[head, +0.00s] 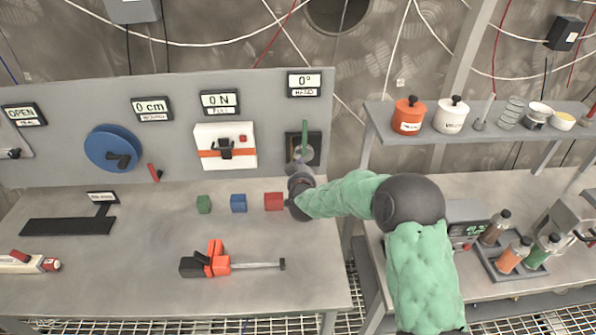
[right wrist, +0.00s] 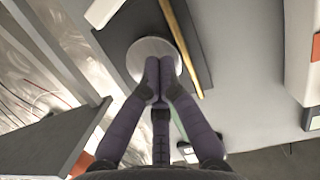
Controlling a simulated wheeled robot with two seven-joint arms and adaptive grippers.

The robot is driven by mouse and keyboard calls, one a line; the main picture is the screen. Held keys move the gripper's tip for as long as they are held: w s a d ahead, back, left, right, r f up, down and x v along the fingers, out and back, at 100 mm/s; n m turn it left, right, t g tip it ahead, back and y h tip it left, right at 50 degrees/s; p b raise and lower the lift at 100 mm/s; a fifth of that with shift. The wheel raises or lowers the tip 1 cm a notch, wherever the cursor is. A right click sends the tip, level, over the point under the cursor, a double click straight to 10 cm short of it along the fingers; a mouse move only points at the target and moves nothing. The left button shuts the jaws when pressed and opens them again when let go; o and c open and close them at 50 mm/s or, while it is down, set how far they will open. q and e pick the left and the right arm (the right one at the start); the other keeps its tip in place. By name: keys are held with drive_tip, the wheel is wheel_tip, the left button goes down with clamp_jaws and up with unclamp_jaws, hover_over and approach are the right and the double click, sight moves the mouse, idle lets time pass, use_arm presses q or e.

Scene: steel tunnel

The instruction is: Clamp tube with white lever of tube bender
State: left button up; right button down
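My right gripper (head: 302,172) is at the back panel, just below and in front of a dark square plate with a round silver disc and a thin upright green bar (head: 305,135). In the right wrist view the fingers (right wrist: 158,82) are drawn together at the tips with nothing visible between them. Whether the fingertips touch the disc is unclear. My left gripper is out of view.
Green (head: 204,204), blue (head: 238,203) and red (head: 274,201) cubes stand on the left table. A black-and-orange tool with a rod (head: 212,262) lies in front of them. The right bench holds bottles and a grey lever device (head: 572,222); a shelf (head: 480,135) with canisters is above it.

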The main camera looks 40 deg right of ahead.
drive_tip(key=p+v, duration=0.1)
drive_tip(key=v, duration=0.8)
drive_tip(key=shift+s+a+f, duration=0.2)
drive_tip(key=shift+a+f, duration=0.05)
drive_tip(key=shift+a, duration=0.05)
